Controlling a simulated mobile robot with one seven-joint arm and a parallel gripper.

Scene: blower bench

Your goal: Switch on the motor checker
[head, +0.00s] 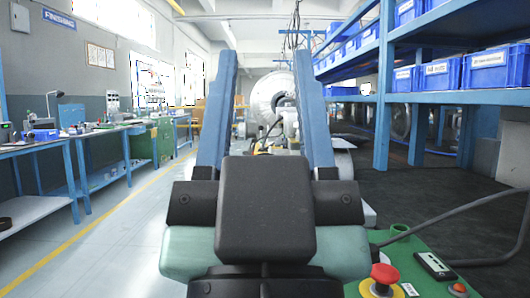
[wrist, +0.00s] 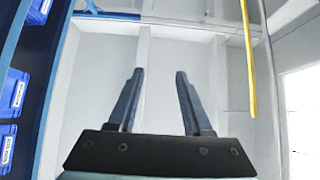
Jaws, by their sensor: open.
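A green-topped unit (head: 408,252), which looks like the motor checker, is at the lower right of the head view, partly cut off by the frame and partly hidden by my gripper. It bears a red mushroom button (head: 384,273) on a yellow base, a black rectangular part (head: 434,265) with a pale edge, and a small red knob (head: 459,288). No readable label shows on it. My gripper (head: 264,55) is open and empty, left of the unit and not touching it. In the wrist view my gripper's fingers (wrist: 160,72) stand apart, pointing toward the ceiling, with no unit in sight.
A dark cable (head: 470,207) runs from the unit across the dark surface at the right. Blue shelving (head: 384,90) with blue bins (head: 494,68) stands at the right. Blue workbenches (head: 70,142) and a green cabinet (head: 155,143) line the left. The floor aisle (head: 120,230) is clear.

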